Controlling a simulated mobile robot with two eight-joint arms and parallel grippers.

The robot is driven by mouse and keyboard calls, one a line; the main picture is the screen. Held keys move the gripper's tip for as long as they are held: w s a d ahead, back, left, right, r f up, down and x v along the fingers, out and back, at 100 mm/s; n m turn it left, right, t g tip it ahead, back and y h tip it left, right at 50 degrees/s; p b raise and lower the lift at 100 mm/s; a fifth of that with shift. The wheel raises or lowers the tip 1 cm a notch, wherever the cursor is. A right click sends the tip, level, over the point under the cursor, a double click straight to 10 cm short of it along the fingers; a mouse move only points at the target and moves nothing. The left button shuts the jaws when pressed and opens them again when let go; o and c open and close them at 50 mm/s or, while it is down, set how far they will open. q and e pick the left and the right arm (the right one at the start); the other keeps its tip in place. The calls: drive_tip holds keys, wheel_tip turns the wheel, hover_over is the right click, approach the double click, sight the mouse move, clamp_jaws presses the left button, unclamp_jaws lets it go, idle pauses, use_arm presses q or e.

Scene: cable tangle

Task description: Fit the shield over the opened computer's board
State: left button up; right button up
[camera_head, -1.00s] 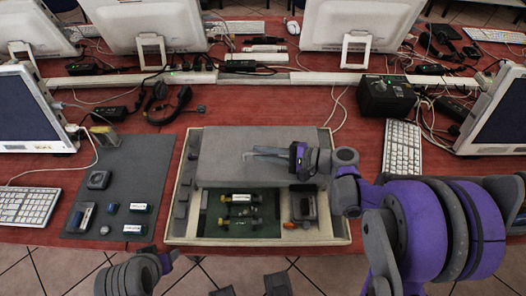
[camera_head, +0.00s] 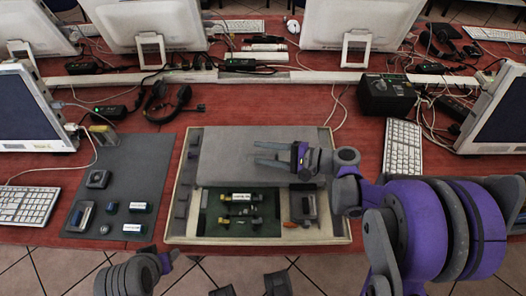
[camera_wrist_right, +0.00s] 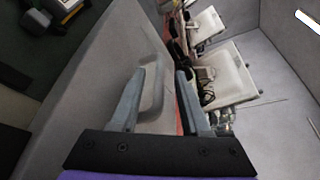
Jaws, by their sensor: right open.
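The opened computer (camera_head: 343,228) is a shallow pale case on the red table. The shield (camera_head: 225,150), a flat grey plate, lies over the back part of the case. The green board (camera_head: 212,222) shows uncovered in front of it. My right gripper (camera_head: 257,154) is open over the shield, its fingers pointing left. In the right wrist view its fingers (camera_wrist_right: 158,98) are spread, with a raised grey rim or handle on the shield (camera_wrist_right: 90,100) showing between and beyond them. My left gripper (camera_head: 170,261) is low at the front edge; its fingers are unclear.
A dark grey mat (camera_head: 140,180) with several small parts lies left of the case. Keyboards stand at the left (camera_head: 25,206) and right (camera_head: 402,147). A black box (camera_head: 386,95) and cables lie behind right. Monitors line the back.

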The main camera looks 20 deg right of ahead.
drive_tip(key=v, duration=1)
drive_tip(key=shift+s+d+r+p, duration=0.1)
drive_tip(key=shift+d+r+p, duration=0.05)
drive_tip(key=shift+d+p, duration=0.15)
drive_tip(key=shift+a, duration=0.1)
drive_tip(key=shift+r, duration=0.1)
wheel_tip(320, 180, up, 6)
drive_tip(key=p, duration=0.4)
drive_tip(key=shift+p, duration=0.4)
